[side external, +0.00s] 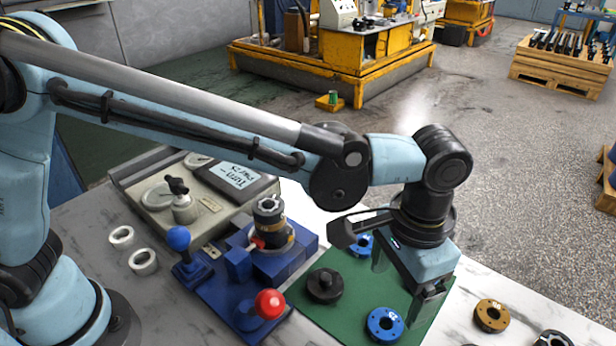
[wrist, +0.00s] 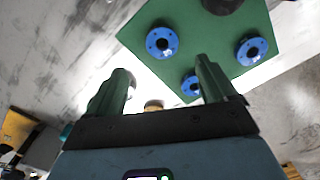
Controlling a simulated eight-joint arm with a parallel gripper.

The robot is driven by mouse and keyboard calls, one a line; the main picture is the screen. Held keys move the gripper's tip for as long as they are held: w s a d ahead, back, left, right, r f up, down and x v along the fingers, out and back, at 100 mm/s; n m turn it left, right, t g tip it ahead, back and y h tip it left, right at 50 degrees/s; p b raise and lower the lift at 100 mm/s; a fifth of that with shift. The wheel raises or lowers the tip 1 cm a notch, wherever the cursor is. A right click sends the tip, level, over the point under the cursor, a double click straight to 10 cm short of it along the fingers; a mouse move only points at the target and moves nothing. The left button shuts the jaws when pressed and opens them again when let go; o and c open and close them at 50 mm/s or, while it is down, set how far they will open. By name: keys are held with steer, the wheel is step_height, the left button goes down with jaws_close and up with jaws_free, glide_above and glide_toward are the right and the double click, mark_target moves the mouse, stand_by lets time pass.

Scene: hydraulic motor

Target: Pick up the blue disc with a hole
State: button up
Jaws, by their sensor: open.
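Several blue discs with holes lie on the green mat (side external: 340,318). In the side view one blue disc (side external: 384,325) lies at the front of the mat and another (side external: 362,244) lies behind, partly hidden by my arm. The wrist view shows three: a left one (wrist: 151,43), a right one (wrist: 240,50) and a lower one (wrist: 186,88), partly hidden by a finger. My gripper (side external: 405,283) is open and points down above the mat, with nothing seen between its fingers. It also shows in the wrist view (wrist: 163,75).
A black flanged part (side external: 324,286) sits on the mat. A bronze disc (side external: 491,316) lies to the right. A blue fixture with a red knob (side external: 270,304) and a blue knob (side external: 179,238) stands left of the mat. Two white rings (side external: 143,262) lie further left.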

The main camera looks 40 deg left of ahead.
mark_target(384, 329)
step_height(384, 329, down, 9)
steer(key=shift+w+f, duration=0.15)
steer(key=shift+f, duration=0.05)
stand_by(0.4)
steer(key=shift+c, duration=0.2)
steer(key=c, duration=1.3)
steer(key=shift+o, duration=0.2)
steer(key=shift+r, duration=0.15)
step_height(384, 329, up, 4)
steer(key=shift+r, duration=0.1)
steer(key=s+d+r, duration=0.2)
steer(key=s+r, duration=0.4)
steer(key=s, duration=0.5)
steer(key=shift+s+d+r, duration=0.15)
steer(key=shift+d+r, duration=0.1)
steer(key=shift+d, duration=0.15)
steer(key=shift+r, duration=0.15)
steer(key=shift+r, duration=0.65)
